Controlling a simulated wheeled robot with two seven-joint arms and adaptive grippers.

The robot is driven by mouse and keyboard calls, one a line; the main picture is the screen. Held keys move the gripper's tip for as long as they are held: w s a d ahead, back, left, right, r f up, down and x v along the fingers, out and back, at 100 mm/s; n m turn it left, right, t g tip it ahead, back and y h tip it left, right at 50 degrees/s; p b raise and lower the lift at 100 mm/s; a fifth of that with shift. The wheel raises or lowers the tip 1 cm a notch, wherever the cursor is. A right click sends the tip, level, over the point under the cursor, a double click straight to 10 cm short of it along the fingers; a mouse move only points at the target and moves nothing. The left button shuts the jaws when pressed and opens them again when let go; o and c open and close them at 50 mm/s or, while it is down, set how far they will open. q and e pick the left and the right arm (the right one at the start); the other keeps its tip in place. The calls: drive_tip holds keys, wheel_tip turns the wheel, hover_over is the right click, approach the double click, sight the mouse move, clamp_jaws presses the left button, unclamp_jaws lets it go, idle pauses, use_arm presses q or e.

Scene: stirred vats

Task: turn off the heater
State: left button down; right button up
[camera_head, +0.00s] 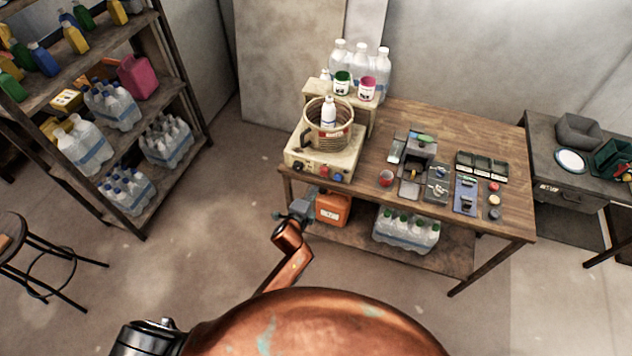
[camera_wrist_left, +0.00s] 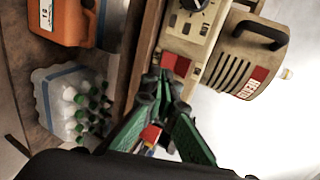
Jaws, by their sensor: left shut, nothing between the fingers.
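The heater (camera_head: 318,163) is a beige box at the left end of the wooden table, with red and blue controls on its front face. A ribbed beige vat (camera_head: 328,126) with a dark handle stands on it, with a white bottle inside. In the left wrist view the heater's front (camera_wrist_left: 183,45) shows a dial and a red patch. The vat (camera_wrist_left: 245,62) there bears a red label. My left gripper (camera_head: 296,210) is below the heater's front, by the table edge. Its green fingers (camera_wrist_left: 158,84) are shut and empty, near the red patch; contact cannot be told. My right gripper is out of view.
An orange canister (camera_head: 333,208) and a pack of bottles (camera_head: 407,230) stand on the table's lower shelf. Small devices and a red cup (camera_head: 386,178) lie on the tabletop (camera_head: 450,130). A shelf rack stands left, with open floor between.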

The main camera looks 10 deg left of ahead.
use_arm(q)
drive_tip(key=s, duration=0.2)
drive_tip(key=s+a, duration=0.1)
drive_tip(key=s, duration=0.2)
drive_tip(key=shift+s+a+r, duration=0.15)
drive_tip(key=shift+s+r, duration=0.05)
drive_tip(key=shift+s, duration=0.15)
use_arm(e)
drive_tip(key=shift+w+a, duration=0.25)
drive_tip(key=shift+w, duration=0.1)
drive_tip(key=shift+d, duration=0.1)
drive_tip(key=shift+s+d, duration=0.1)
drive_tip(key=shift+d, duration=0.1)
